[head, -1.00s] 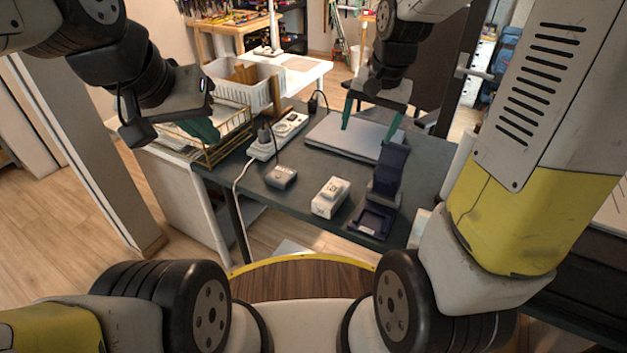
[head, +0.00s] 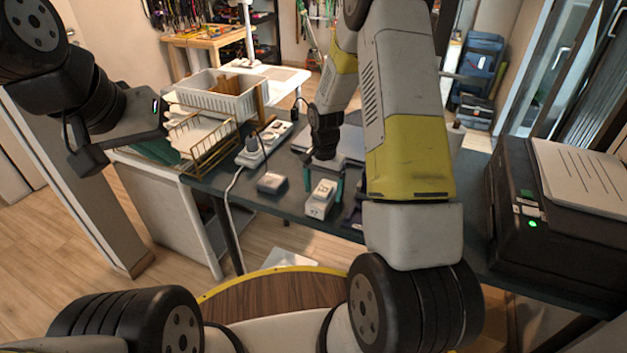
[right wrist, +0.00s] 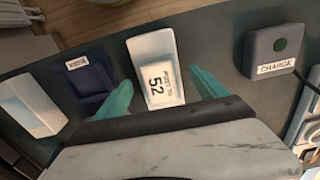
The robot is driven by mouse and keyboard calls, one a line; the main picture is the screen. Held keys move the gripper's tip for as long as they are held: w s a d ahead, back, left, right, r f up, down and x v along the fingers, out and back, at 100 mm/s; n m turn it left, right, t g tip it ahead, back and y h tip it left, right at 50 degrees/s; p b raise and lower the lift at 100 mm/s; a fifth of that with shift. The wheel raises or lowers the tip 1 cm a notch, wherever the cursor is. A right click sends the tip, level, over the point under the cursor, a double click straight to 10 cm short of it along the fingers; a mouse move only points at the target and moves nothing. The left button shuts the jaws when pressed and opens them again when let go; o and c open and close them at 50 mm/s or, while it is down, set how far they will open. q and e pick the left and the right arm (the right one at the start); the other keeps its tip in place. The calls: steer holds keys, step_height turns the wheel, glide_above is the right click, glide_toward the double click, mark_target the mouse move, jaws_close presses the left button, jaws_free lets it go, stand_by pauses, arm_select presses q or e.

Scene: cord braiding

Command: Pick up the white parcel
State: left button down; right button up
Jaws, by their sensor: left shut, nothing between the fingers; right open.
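The white parcel (head: 319,201) is a small white box with a printed label, on the dark desk near its front edge. In the right wrist view the parcel (right wrist: 150,48) shows a label with "52". My right gripper (head: 323,183) is open, with its green fingers over the parcel, one towards each side. In the right wrist view gaps show between the fingers and the parcel; how low the tips are is hard to tell. My left gripper (head: 150,150) is shut and empty, away to the left by the wire rack.
A grey box labelled CHARGE (right wrist: 273,52) lies left of the parcel in the head view (head: 271,182). A dark blue holder (right wrist: 88,78) and another white box (right wrist: 32,104) lie on its other side. A power strip (head: 262,143), wire rack (head: 212,150) and black printer (head: 530,225) are further off.

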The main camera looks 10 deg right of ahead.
steer(key=shift+f, duration=1.5)
steer(key=c, duration=1.5)
steer(key=shift+r, duration=0.1)
